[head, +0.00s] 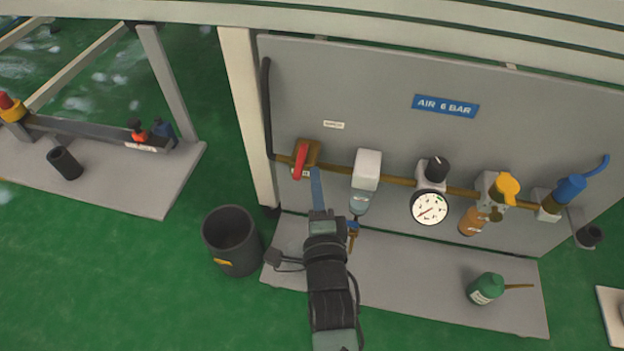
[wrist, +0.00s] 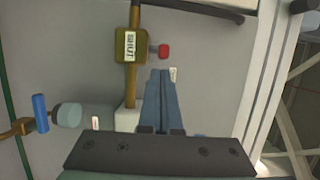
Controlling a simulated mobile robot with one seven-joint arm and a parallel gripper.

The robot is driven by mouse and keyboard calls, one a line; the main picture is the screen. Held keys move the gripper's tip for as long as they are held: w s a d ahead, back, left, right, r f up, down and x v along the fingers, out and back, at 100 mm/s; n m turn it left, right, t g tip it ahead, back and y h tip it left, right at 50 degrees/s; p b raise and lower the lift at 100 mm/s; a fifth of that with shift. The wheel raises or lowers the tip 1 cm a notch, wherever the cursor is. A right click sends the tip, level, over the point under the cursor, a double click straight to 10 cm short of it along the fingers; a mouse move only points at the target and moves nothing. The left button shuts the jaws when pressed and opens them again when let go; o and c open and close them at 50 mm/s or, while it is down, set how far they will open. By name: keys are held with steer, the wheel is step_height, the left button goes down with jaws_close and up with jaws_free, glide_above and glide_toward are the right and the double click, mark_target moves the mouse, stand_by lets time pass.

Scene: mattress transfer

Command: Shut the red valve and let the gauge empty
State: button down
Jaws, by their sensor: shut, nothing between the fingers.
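The red valve handle (head: 300,162) sits on a brass body (head: 313,151) at the left of the panel's pipe. It appears to lie across the pipe. In the wrist view the brass body (wrist: 130,68) carries a label reading SHUT, and the red handle (wrist: 164,50) shows end-on beside it. The round white gauge (head: 429,208) hangs right of the valve; its needle seems to point lower left, but the reading is too small to tell. My gripper (head: 316,172) is shut and empty, its blue fingers (wrist: 161,72) just below the handle, apparently apart from it.
The filter with a white top (head: 367,168) is close right of my gripper. A black knob (head: 437,168), yellow valve (head: 507,187) and blue fitting (head: 570,188) follow along the pipe. A dark bin (head: 230,236) stands left, a green bottle (head: 487,288) on the base plate right.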

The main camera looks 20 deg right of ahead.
steer(key=shift+w+a+r, duration=0.1)
steer(key=shift+w+a, duration=0.1)
steer(key=shift+a, duration=0.1)
stand_by(0.4)
